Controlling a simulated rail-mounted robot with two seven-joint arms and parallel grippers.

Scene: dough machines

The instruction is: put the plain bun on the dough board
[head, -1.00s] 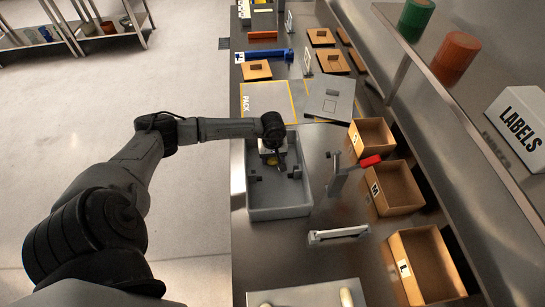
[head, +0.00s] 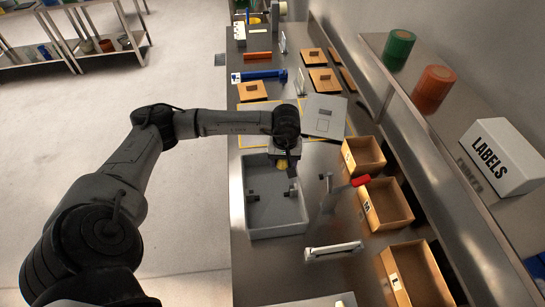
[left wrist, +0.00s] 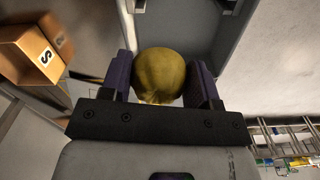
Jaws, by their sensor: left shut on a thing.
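My left gripper (head: 284,160) is above the far end of the grey bin (head: 278,233). It is shut on a round yellow-brown bun (left wrist: 163,74), which sits between the two fingers in the left wrist view. The bun also shows as a small yellow patch under the gripper in the head view (head: 281,164). I cannot tell whether it is plain all over. A pale board (head: 322,301) is just cut off by the bottom edge of the head view; I cannot tell if it is the dough board. My right gripper is not in view.
Open wooden boxes (head: 386,204) line the right side of the steel counter. A grey panel (head: 324,116) lies behind. Small dark pieces (head: 254,196) are in the bin.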

